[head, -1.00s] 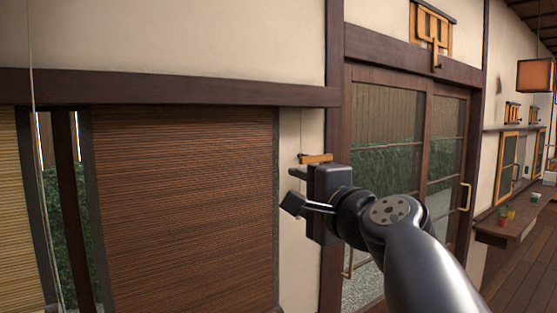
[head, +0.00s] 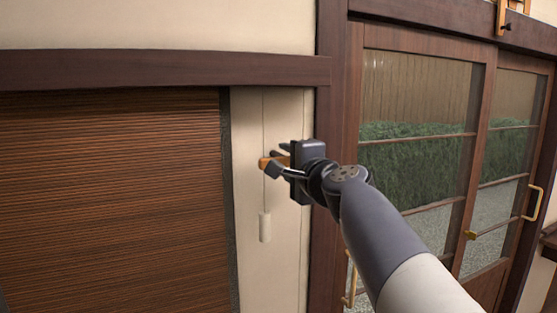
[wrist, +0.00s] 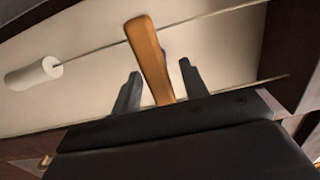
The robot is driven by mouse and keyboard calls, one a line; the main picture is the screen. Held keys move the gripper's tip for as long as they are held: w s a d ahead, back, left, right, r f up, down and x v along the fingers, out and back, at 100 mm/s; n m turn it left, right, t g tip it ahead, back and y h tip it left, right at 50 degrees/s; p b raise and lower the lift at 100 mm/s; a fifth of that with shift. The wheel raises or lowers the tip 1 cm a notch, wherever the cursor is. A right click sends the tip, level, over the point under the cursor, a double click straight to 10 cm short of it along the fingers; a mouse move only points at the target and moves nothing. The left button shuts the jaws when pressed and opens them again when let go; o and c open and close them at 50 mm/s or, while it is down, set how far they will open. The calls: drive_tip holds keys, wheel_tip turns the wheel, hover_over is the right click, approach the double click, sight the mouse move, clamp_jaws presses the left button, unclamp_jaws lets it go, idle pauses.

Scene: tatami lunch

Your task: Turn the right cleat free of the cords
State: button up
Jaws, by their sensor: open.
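The right cleat, a small orange-brown wooden bar, shows its left end (head: 264,163) on the pale wall strip right of the dark blind. In the wrist view the cleat (wrist: 150,60) stands between the two fingers, its far end reaching past their tips. One thin cord (wrist: 200,17) passes at its far end and a second cord (wrist: 235,84) runs nearer the gripper. A white cylindrical pull (head: 265,227) hangs on the left cord below the cleat. My gripper (head: 279,158) is open around the cleat; contact cannot be told. The cleat's rear part is hidden.
The brown slatted blind (head: 110,200) is to the left. A dark wooden post (head: 328,90) stands close to the right of the gripper, then glazed sliding doors (head: 415,150). A dark beam (head: 160,70) crosses above.

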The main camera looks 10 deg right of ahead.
drive_tip(key=shift+c, duration=0.4)
clamp_jaws()
drive_tip(key=shift+f+n+b, duration=0.1)
drive_tip(key=shift+n+b, duration=0.2)
drive_tip(key=shift+b, duration=0.1)
drive_tip(key=n+b, duration=0.1)
drive_tip(key=b, duration=0.1)
drive_tip(key=n+b, duration=0.1)
drive_tip(key=n, duration=0.1)
drive_tip(key=shift+f+n+b, duration=0.2)
drive_tip(key=shift+n+b, duration=0.1)
drive_tip(key=shift+b, duration=0.1)
drive_tip(key=n+b, duration=0.5)
drive_tip(key=shift+n, duration=0.3)
drive_tip(key=n+b, duration=0.3)
drive_tip(key=n, duration=0.1)
drive_tip(key=shift+r+n+b, duration=0.2)
drive_tip(key=shift+n+b, duration=0.9)
drive_tip(key=shift+n, duration=0.9)
